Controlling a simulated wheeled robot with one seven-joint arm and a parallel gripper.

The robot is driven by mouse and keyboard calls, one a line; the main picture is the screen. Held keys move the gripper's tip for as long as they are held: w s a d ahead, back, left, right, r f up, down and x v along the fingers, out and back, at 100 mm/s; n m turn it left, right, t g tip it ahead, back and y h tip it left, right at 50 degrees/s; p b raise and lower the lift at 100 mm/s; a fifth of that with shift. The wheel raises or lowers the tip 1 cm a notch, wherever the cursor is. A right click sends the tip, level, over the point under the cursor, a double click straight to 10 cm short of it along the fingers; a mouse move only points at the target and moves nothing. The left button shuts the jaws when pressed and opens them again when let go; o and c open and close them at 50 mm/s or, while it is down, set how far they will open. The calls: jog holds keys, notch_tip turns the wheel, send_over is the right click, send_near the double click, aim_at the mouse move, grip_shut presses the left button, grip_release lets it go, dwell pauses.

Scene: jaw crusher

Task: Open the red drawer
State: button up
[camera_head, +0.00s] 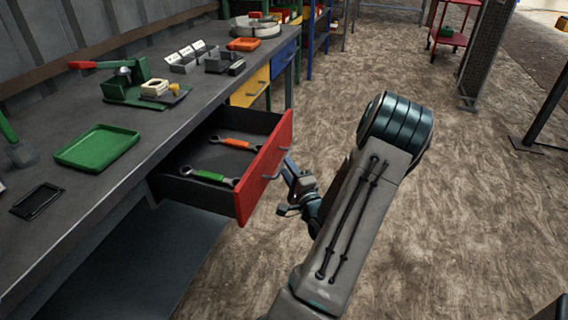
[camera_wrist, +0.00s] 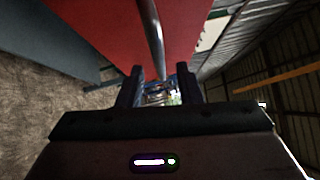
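The red drawer (camera_head: 264,176) is pulled out of the grey workbench, its dark inside showing. Inside it lie a wrench with a green grip (camera_head: 210,176) and one with an orange grip (camera_head: 236,143). A metal bar handle (camera_head: 277,166) is on its red front. My gripper (camera_head: 289,170) is at the handle, on the outer side of the front. In the wrist view, its two fingers (camera_wrist: 160,85) stand apart, with the handle (camera_wrist: 156,40) lined up between them and gaps on both sides. The red front (camera_wrist: 105,30) fills the top there. Contact with the handle cannot be told.
The workbench top (camera_head: 60,215) holds a green tray (camera_head: 97,148), a green press-like tool (camera_head: 130,85) and small boxes. A yellow drawer (camera_head: 250,88) and a blue drawer (camera_head: 284,58) are closed farther along.

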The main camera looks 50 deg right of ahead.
jog(key=v, duration=1)
jog(key=shift+s, duration=0.1)
